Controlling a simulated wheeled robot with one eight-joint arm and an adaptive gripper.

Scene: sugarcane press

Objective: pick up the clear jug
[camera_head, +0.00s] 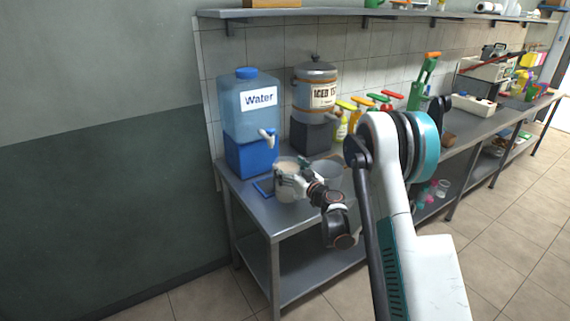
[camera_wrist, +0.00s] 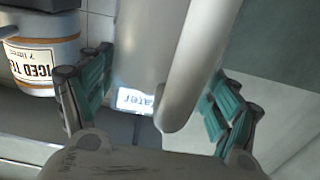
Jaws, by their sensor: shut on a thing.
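The clear jug (camera_wrist: 140,45) fills the middle of the wrist view, with its thick pale handle (camera_wrist: 195,55) running along its right side. My gripper (camera_wrist: 162,75) has its teal fingers on either side of the jug and is shut on it. In the head view my gripper (camera_head: 296,182) is at the jug (camera_head: 287,167), over the near left part of the steel table (camera_head: 265,215). My gripper hides part of the jug there. I cannot tell whether the jug's base touches the table.
A blue water dispenser (camera_head: 248,105) stands just behind the jug, and an iced tea dispenser (camera_head: 313,90) behind to the right. A grey pot-like container (camera_head: 328,173) is close to the right of my gripper. Colourful-topped bottles (camera_head: 358,112) stand farther right. A wall shelf (camera_head: 350,11) runs above.

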